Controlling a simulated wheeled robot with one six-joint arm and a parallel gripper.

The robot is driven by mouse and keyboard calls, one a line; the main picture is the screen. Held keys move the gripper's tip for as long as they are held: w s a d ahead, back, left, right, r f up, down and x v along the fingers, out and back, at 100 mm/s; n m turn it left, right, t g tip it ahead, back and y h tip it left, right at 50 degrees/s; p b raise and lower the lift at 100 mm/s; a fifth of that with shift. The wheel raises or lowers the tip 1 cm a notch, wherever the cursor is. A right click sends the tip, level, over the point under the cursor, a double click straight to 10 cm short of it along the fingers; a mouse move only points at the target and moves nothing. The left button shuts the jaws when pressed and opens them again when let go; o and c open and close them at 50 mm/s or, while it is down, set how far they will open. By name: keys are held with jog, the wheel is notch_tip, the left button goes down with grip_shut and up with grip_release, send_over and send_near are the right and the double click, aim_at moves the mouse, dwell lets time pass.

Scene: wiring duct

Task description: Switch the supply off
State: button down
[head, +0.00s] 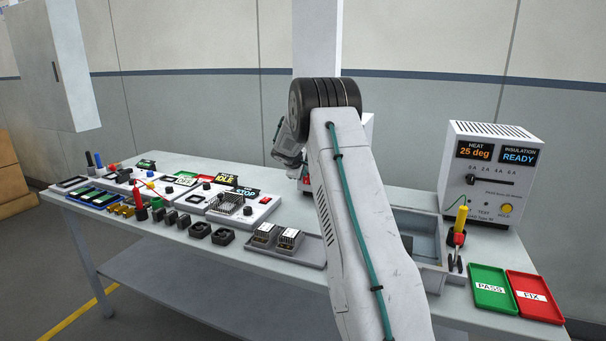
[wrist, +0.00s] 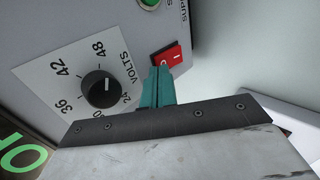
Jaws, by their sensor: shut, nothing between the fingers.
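In the wrist view the supply (wrist: 40,70) is a pale box whose front panel is seen at a tilt. Its red rocker switch (wrist: 172,54) has a white mark; I cannot tell which side is pressed in. A green lamp (wrist: 149,3) shows at the top edge. The black volts knob (wrist: 100,89) sits on a white dial marked 24 to 48. My gripper (wrist: 158,73) is shut and empty, its teal fingertips at the switch's lower edge. I cannot tell whether they touch it. In the head view my arm hides the gripper and most of the supply.
Black and green lettering (wrist: 20,150) shows at the wrist view's left. On the bench, a tester (head: 490,175), a grey bin (head: 418,232), a green PASS tray (head: 491,288) and a red FIX tray (head: 535,296) stand right of my arm. Modules and a grey tray (head: 285,252) lie left.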

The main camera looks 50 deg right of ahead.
jog(key=v, duration=1.3)
jog(key=shift+s, duration=0.1)
